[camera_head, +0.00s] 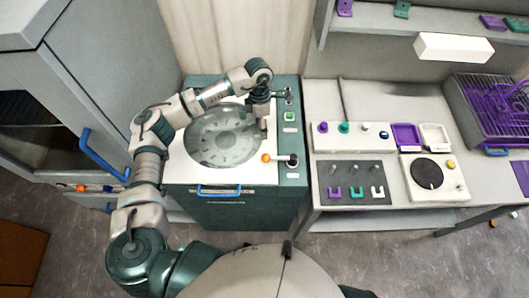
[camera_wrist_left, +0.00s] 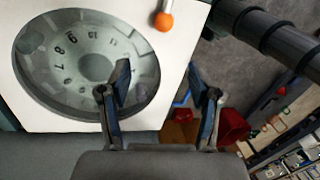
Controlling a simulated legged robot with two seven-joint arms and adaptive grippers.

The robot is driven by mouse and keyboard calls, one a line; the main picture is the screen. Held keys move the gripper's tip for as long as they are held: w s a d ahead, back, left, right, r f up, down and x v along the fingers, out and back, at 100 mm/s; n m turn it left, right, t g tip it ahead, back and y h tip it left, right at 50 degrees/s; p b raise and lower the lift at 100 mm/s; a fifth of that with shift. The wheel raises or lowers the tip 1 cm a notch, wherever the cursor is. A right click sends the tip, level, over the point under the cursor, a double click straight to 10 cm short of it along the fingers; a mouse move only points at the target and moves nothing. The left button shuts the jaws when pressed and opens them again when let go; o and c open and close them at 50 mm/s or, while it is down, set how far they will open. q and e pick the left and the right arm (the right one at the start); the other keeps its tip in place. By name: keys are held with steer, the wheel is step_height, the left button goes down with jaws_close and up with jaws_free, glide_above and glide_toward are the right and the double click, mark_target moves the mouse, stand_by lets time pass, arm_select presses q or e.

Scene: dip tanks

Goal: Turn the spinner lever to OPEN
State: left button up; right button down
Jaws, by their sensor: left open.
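The spinner (camera_head: 226,135) is a round grey drum with numbered compartments set in a white top. The lever (camera_head: 266,157) has an orange ball end and points left from a dark pivot at the front right of that top. In the left wrist view the orange ball (camera_wrist_left: 163,20) shows at the top edge, beyond my fingertips. My left gripper (camera_head: 263,130) points down over the right side of the spinner, just behind the lever's ball. Its two fingers (camera_wrist_left: 165,85) are apart with nothing between them. No OPEN marking is readable. My right gripper is not in view.
A blue handle (camera_head: 218,191) is on the spinner cabinet's front. A green button (camera_head: 289,117) and dark knobs line its right side. A bench to the right holds a hook panel (camera_head: 353,170), a black dial (camera_head: 426,173) and a purple rack (camera_head: 490,108). A grey cabinet stands at left.

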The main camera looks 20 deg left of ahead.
mark_target(266, 154)
arm_select(q)
steer(key=d+f+p, duration=0.1)
steer(key=f, duration=0.3)
steer(key=s+f, duration=0.1)
steer(key=f, duration=0.4)
steer(key=s+d+f+p, duration=0.1)
steer(key=f, duration=0.3)
steer(key=shift+s+d+f+p, duration=0.15)
steer(key=shift+d+f+p, duration=0.1)
steer(key=shift+d+p, duration=0.05)
steer(key=shift+a+f, duration=0.15)
steer(key=shift+f, duration=0.2)
steer(key=shift+a+f, duration=0.2)
steer(key=shift+a, duration=0.05)
steer(key=shift+s+d+r, duration=0.1)
steer(key=shift+d, duration=0.35)
jaws_close()
steer(key=shift+a, duration=0.1)
